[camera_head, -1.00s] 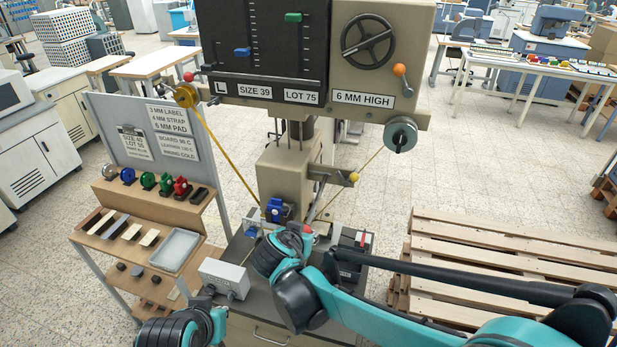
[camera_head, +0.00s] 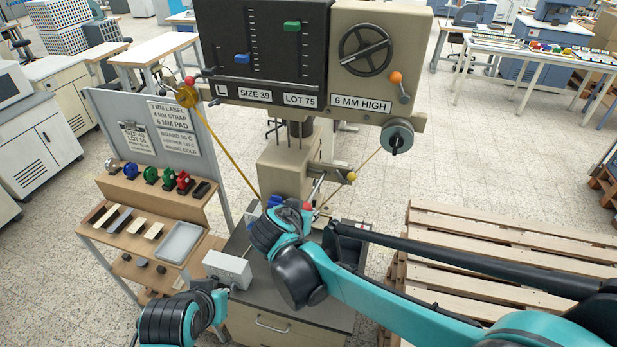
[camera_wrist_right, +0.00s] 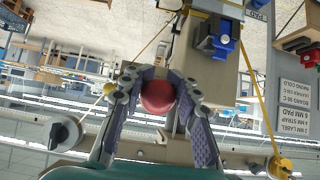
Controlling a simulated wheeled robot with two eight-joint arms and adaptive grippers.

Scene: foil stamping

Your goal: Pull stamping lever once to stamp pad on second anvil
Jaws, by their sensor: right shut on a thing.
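The stamping press (camera_head: 283,165) stands at the centre, with its lever (camera_head: 317,188) coming out at the right of its column. The lever's red ball knob (camera_wrist_right: 157,97) sits between the fingers of my right gripper (camera_wrist_right: 160,88), which is shut on it. In the head view the red knob (camera_head: 307,206) shows just beyond my right wrist, which hides the fingers.
A grey box (camera_head: 228,268) lies on the press bench (camera_head: 312,313), between my arms. A wooden shelf rack (camera_head: 150,190) with coloured spools, blocks and a tray (camera_head: 180,243) stands left. Wooden pallets (camera_head: 480,240) are at the right. A blue piece (camera_wrist_right: 222,42) sits on the press.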

